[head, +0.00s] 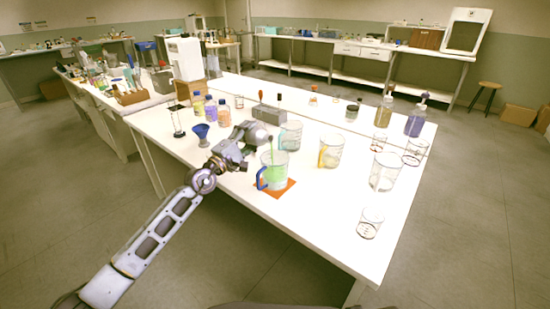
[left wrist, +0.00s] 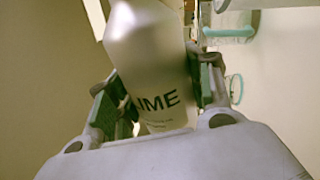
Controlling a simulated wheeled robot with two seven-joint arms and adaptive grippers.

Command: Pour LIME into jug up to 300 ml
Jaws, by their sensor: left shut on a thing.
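My left gripper (head: 243,147) is shut on a grey bottle (head: 258,134). In the left wrist view the bottle (left wrist: 150,55) sits between both fingers, and its label reads "IME", the first letter hidden. The bottle is tilted, its mouth end above a clear jug with a blue handle (head: 262,183). A thin green stream (head: 271,147) runs down into this jug, which holds green liquid (head: 275,174). The scale is too small to read. The jug stands on an orange mat (head: 287,189). My right gripper is not in view.
Close behind the jug stand a clear jug (head: 291,135) and a yellow-handled jug (head: 330,151). A blue funnel (head: 202,132) and several coloured bottles (head: 210,109) are at left. Clear beakers (head: 385,171) stand at right.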

